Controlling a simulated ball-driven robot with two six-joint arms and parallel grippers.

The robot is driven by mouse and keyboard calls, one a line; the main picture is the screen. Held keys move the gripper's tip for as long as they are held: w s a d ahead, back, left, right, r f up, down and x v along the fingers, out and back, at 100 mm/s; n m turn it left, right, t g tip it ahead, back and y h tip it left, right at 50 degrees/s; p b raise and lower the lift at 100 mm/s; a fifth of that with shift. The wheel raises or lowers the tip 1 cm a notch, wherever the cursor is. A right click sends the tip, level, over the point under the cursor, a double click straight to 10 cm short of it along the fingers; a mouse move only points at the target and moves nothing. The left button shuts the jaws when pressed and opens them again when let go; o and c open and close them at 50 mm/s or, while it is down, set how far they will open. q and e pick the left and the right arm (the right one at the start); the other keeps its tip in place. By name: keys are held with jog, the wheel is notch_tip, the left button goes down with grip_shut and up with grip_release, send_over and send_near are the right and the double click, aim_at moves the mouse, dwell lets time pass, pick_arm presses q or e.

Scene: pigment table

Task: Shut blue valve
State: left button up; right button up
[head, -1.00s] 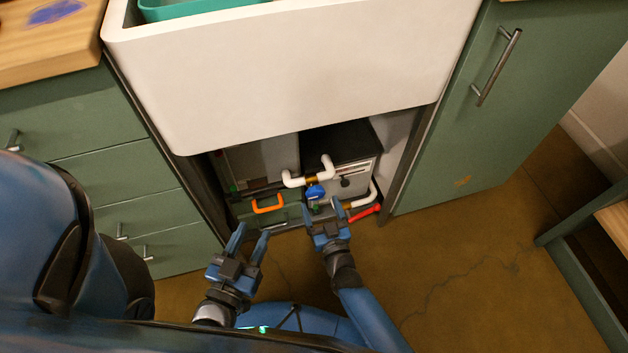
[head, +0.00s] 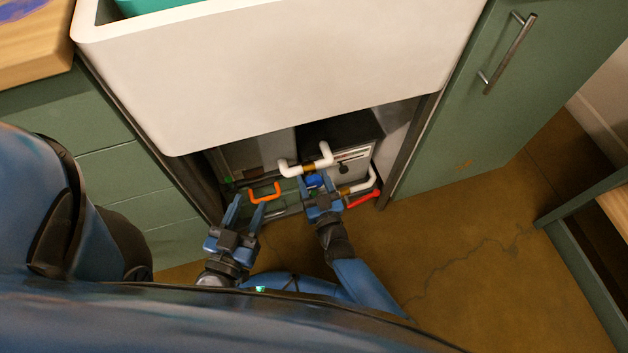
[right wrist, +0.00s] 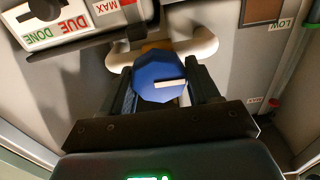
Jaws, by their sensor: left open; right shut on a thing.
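The blue valve (right wrist: 158,76) is a faceted blue knob with a white mark on its face, on a white pipe (right wrist: 190,45) with a brass fitting. My right gripper (right wrist: 163,88) is shut on it, one finger on each side. In the head view the blue valve (head: 314,180) shows between the fingertips of my right gripper (head: 317,186).
The white sink (head: 280,80) overhangs the opening. A red handle (head: 362,200) lies right of my right gripper. A grey box with a dark top (head: 340,140) stands behind the pipe. In the wrist view a panel (right wrist: 75,22) reads DUE, DONE and MAX.

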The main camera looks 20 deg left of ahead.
jog(key=c, duration=0.4)
jog(key=shift+c, duration=0.2)
jog(key=shift+m, duration=0.3)
jog(key=m, duration=0.3)
jog(key=shift+d+b, duration=0.1)
jog(key=shift+b, duration=0.2)
jog(key=m+b, duration=0.1)
jog(key=m, duration=0.3)
jog(key=shift+w+f, duration=0.1)
jog(key=m+b, duration=0.1)
jog(key=m, duration=0.4)
jog(key=shift+d+f+b, duration=0.1)
jog(key=shift+d+b, duration=0.05)
jog(key=shift+b, duration=0.15)
jog(key=m+b, duration=0.1)
jog(key=m, duration=0.4)
jog(key=shift+f, duration=0.1)
